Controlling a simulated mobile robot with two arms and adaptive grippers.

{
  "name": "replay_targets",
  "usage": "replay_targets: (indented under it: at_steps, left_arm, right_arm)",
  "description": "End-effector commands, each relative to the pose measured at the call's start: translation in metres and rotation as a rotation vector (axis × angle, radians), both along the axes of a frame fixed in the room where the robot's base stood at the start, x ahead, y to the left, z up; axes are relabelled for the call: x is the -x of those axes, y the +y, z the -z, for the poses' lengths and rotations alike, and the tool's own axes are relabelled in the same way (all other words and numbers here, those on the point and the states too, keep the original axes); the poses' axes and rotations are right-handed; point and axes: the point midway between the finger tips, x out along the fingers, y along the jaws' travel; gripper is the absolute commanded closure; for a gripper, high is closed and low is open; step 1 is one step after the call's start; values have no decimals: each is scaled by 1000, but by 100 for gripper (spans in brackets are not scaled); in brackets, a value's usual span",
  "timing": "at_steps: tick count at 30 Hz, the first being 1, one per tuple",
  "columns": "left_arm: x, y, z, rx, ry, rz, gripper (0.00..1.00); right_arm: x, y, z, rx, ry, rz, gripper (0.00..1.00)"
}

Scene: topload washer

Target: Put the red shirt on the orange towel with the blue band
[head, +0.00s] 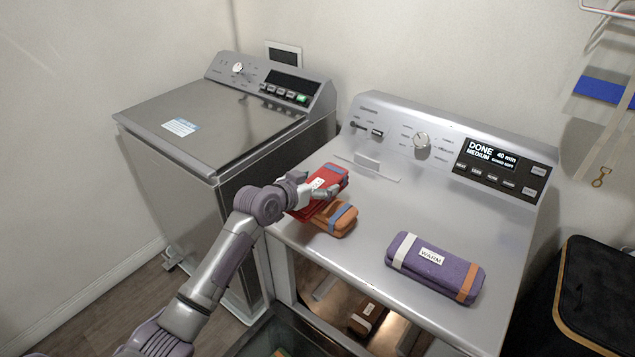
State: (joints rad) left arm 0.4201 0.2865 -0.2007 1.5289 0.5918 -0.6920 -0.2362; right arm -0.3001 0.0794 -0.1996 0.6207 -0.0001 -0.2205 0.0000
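The red shirt (328,176) is a folded red bundle with a white label and a blue stripe near its far end. My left gripper (318,191) reaches in from the left and is closed around the shirt's middle. One finger lies across its near side; the other is mostly hidden. The orange towel with the blue band (335,221) lies on the dryer top near its left front edge. The shirt is tilted, just behind and partly over the towel; I cannot tell whether they touch. My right gripper is out of view.
A purple bundle labelled WARM (434,265) lies on the right of the dryer top (370,238). The top between them is clear. A washer (200,125) with its lid shut stands left. A black basket (598,300) stands right. A brown bundle (367,318) shows inside the open dryer below.

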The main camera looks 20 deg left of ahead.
Motion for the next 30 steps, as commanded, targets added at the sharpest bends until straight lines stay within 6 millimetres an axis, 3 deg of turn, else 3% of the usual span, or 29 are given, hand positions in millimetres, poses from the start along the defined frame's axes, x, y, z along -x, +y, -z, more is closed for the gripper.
replay_targets:
  at_steps: [14,30]
  left_arm:
    - [5,3,-4,-1,-1,-1,5]
    - [91,34,-38,-3,-1,0,5]
  right_arm:
    - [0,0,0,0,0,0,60]
    - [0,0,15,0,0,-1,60]
